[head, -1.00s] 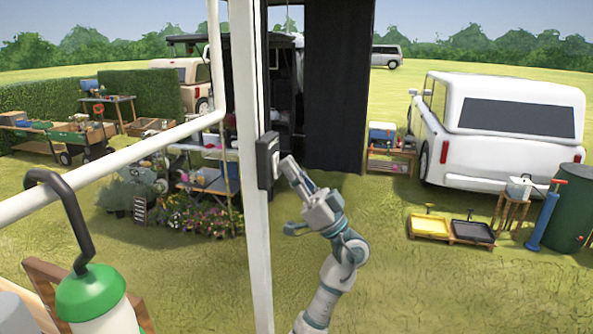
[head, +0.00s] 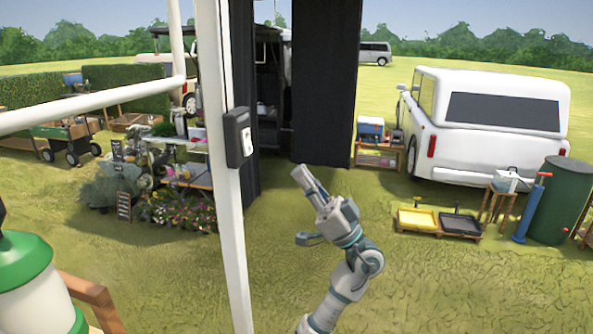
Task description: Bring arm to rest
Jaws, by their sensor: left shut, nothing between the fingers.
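My left gripper (head: 303,173) is raised over the grass in the middle of the head view. Its fingers are shut with nothing between them and point up and to the left. The arm comes up from the bottom edge, bent at the wrist. A dark box with a white switch plate (head: 247,140) is fixed to a white upright pole (head: 226,200) left of the gripper. A clear gap shows between the fingertips and the box. My right gripper is not in view.
A green-and-white canister (head: 25,270) stands at the lower left. Black curtains (head: 325,90) hang behind the gripper. Yellow tray (head: 417,220), green barrel (head: 560,200) and white van (head: 490,120) are right. Grass around the arm is clear.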

